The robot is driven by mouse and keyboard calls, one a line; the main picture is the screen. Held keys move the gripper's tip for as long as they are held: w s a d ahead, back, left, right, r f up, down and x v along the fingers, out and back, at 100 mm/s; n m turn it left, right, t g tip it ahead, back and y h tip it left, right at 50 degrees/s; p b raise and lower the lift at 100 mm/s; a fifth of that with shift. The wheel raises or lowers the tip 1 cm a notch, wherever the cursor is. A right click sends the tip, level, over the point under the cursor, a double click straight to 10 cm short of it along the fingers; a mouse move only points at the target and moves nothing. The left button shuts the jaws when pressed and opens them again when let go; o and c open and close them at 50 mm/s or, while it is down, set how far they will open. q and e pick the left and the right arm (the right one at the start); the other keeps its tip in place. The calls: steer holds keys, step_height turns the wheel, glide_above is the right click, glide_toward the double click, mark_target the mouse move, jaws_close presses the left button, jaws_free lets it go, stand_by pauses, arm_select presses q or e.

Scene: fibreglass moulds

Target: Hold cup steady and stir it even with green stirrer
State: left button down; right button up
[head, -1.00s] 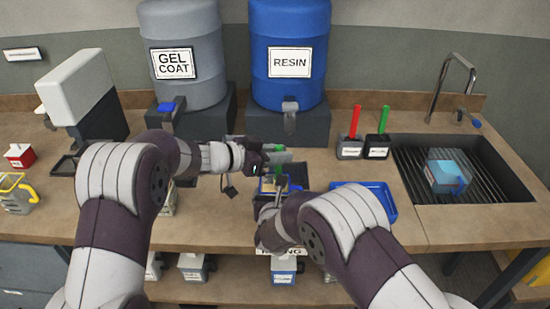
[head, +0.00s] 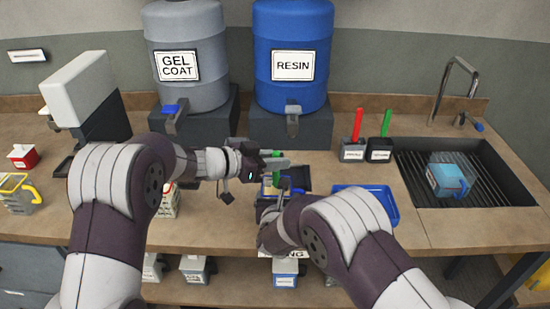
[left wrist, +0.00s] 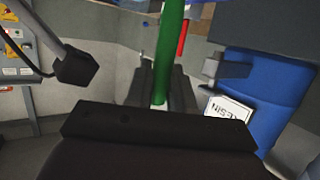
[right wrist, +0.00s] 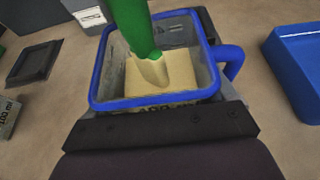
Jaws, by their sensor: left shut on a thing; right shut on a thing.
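The cup (right wrist: 160,104) has a square blue rim and a blue handle at its right, and holds a pale yellow mix. My right gripper (head: 275,200) is shut on the cup, which stays upright close to the counter. My left gripper (head: 276,163) is shut on the green stirrer (left wrist: 170,50), above the cup. In the right wrist view the stirrer (right wrist: 133,24) slants down into the cup, its lower end in the mix at the far side. My grippers and arms hide much of the cup in the head view.
A blue tray (head: 392,212) lies right of the cup. Holders with a red stirrer (head: 357,125) and another green one (head: 386,124) stand behind it. The resin drum (head: 291,30) and gel coat drum (head: 186,35) are at the back. A sink (head: 495,190) is at right.

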arm_select(q)
steer(key=shift+w+d, duration=0.1)
steer(key=shift+d, duration=0.1)
arm_select(e)
steer(key=shift+w, duration=0.1)
arm_select(q)
steer(key=shift+r, duration=4.35)
steer(key=shift+r, duration=0.1)
step_height(320, 180, up, 5)
steer(key=shift+f, duration=0.1)
arm_select(e)
steer(key=o, duration=1.2)
